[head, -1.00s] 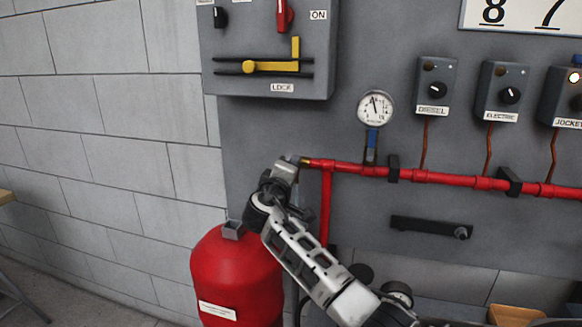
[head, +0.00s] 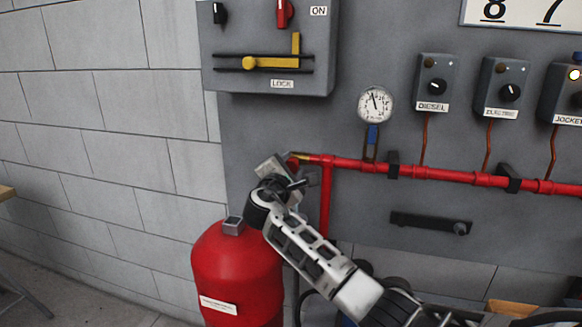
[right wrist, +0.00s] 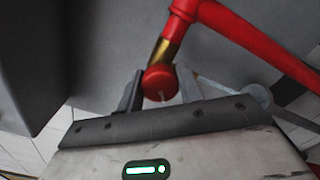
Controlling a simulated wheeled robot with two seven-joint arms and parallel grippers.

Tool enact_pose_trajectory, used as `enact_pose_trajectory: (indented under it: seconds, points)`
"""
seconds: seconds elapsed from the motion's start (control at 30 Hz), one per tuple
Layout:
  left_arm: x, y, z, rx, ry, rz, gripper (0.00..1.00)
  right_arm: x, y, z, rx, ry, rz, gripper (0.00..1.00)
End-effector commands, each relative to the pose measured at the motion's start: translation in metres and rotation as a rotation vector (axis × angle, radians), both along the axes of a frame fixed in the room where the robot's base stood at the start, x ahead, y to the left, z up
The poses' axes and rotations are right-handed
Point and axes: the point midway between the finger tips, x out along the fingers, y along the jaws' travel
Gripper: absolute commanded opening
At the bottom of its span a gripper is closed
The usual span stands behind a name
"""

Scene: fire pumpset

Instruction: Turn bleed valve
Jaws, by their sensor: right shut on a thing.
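The bleed valve (head: 294,162) is a small red knob on a brass stem at the left end of the red pipe. My right gripper (head: 283,168) is at the knob and hides part of it. The gripper is shut on the knob. The brass stem (right wrist: 163,50) shows behind the knob. My left gripper is not in view.
The red pipe (head: 430,173) runs right along the grey panel. A gauge (head: 376,104) with a blue-handled valve (head: 372,136) stands above it. A red tank (head: 237,275) stands below my gripper. A grey box with a yellow lever (head: 270,64) hangs above.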

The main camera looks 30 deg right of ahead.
Motion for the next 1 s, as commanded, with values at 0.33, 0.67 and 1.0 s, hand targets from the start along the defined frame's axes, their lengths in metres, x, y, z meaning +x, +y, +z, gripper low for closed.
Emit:
enact_pose_trajectory:
  seconds: [0.33,0.67,1.0]
  points:
    - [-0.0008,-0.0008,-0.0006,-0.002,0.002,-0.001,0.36,0.0001,0.0006,-0.0012,-0.182,0.217,0.001,0.13]
    - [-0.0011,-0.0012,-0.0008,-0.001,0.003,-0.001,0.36,-0.0001,0.0006,-0.0014,-0.278,0.330,0.000,0.13]
    - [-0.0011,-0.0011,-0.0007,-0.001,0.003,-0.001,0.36,-0.0001,0.0008,-0.0019,-0.301,0.359,0.002,0.13]
